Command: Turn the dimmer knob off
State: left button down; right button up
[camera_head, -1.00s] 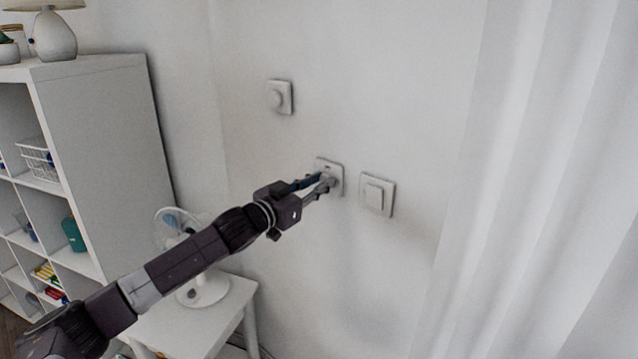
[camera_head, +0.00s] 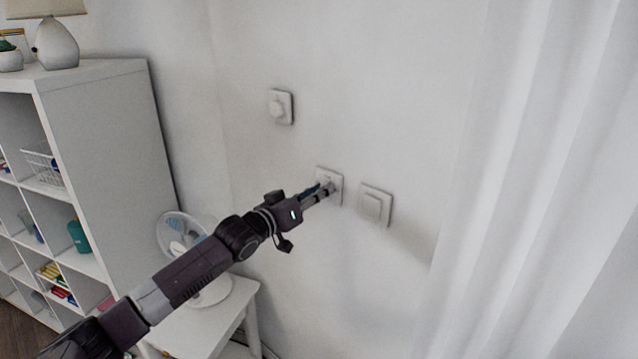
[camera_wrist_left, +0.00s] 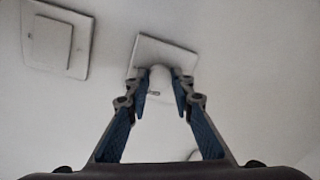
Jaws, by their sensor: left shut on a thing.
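A white wall plate (camera_head: 335,178) sits in the middle of the wall, and a small pale round knob stands out from it. My left gripper (camera_head: 328,189) reaches this plate from the left in the head view and covers most of the knob. In the left wrist view the knob (camera_wrist_left: 159,76) is between the two blue-padded fingers of my left gripper (camera_wrist_left: 162,84), which are shut on it. The plate (camera_wrist_left: 160,50) shows behind the fingertips there, tilted in the picture. The knob's marking or setting cannot be made out. My right gripper is out of view.
A flat square switch (camera_head: 376,205) is right of the plate. A fan (camera_head: 207,290) stands on a white table (camera_head: 200,335) below my arm. A white shelf (camera_head: 110,150) is left, a curtain (camera_head: 540,180) right.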

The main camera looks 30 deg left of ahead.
pick_arm(q)
jog(key=shift+a+f+n+h+p, duration=0.1)
jog(key=shift+n+h+p, duration=0.3)
jog(key=shift+n+p, duration=3.15)
jog(key=shift+f+n+h+b, duration=0.1)
jog(key=shift+n+h, duration=0.3)
jog(key=shift+n, duration=6.8)
jog(key=shift+a+f+n+h+p, duration=0.1)
jog(key=shift+n+h+p, duration=0.3)
jog(key=shift+n+p, duration=3.15)
jog(key=n+b, duration=0.3)
jog(key=shift+n+b, duration=0.35)
jog(key=shift+n, duration=0.05)
jog(key=c, duration=1.7)
grip_release()
